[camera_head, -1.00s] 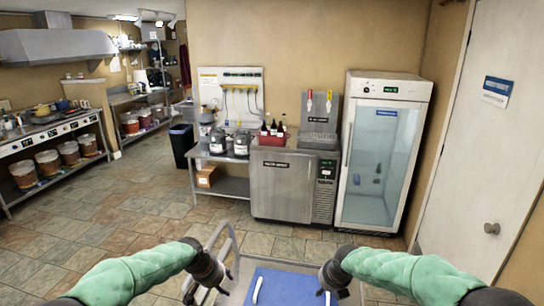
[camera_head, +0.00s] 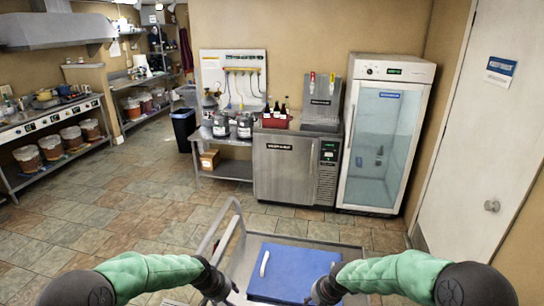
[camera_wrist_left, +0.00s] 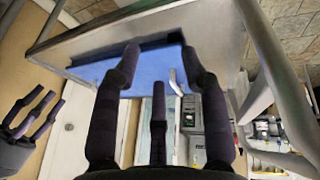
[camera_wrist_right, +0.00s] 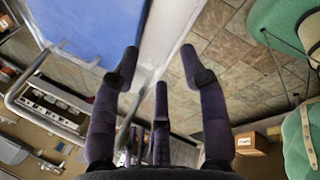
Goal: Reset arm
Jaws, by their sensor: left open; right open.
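My left gripper (camera_head: 222,292) is at the lower middle of the head view, beside the left edge of a metal cart (camera_head: 345,256). Its dark fingers are spread and empty in the left wrist view (camera_wrist_left: 160,65). My right gripper (camera_head: 318,295) is near the right edge of the blue panel (camera_head: 290,268) on the cart. Its fingers are also spread and empty in the right wrist view (camera_wrist_right: 160,65). The blue panel has white handles. Whether either gripper touches the cart or panel cannot be told.
A metal rail (camera_head: 222,240) rises at the cart's left. Beyond are a steel cabinet (camera_head: 282,172), a glass-door fridge (camera_head: 375,150) and dark kegs (camera_head: 221,126) on a side table. A white door (camera_head: 490,130) stands at right. Tiled floor (camera_head: 130,210) is open at left.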

